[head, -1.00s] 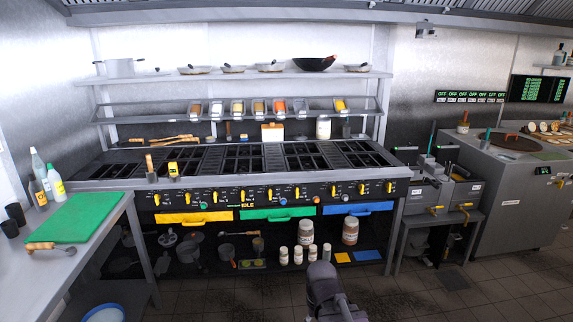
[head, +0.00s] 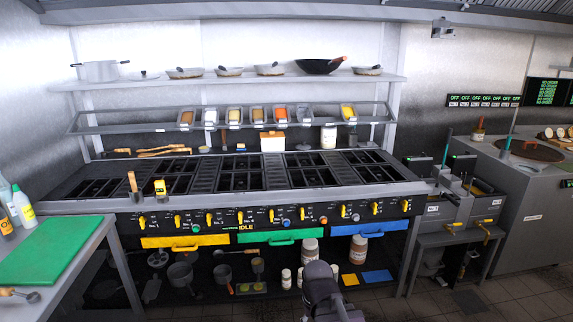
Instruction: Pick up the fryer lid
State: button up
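The double fryer (head: 447,212) stands to the right of the long stove, with yellow-handled taps on its front. Dark upright panels and grey parts show at its top, but I cannot tell which of these, if any, is the fryer lid. A grey-purple part of my own arm rises at the bottom centre, in front of the stove. No gripper fingers show, so I cannot see whether they hold anything. My arm is well apart from the fryer.
A green board (head: 45,250) lies on the left counter. The tandoor (head: 540,205) with a brown round cover (head: 536,150) stands right. Tiled floor (head: 500,300) is free at front right.

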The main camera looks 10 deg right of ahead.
aim_at(437, 187)
jog(key=i, duration=1.6)
jog(key=u, duration=1.1)
jog(key=k, duration=0.1)
jog(key=z, duration=2.9)
jog(key=i, duration=0.95)
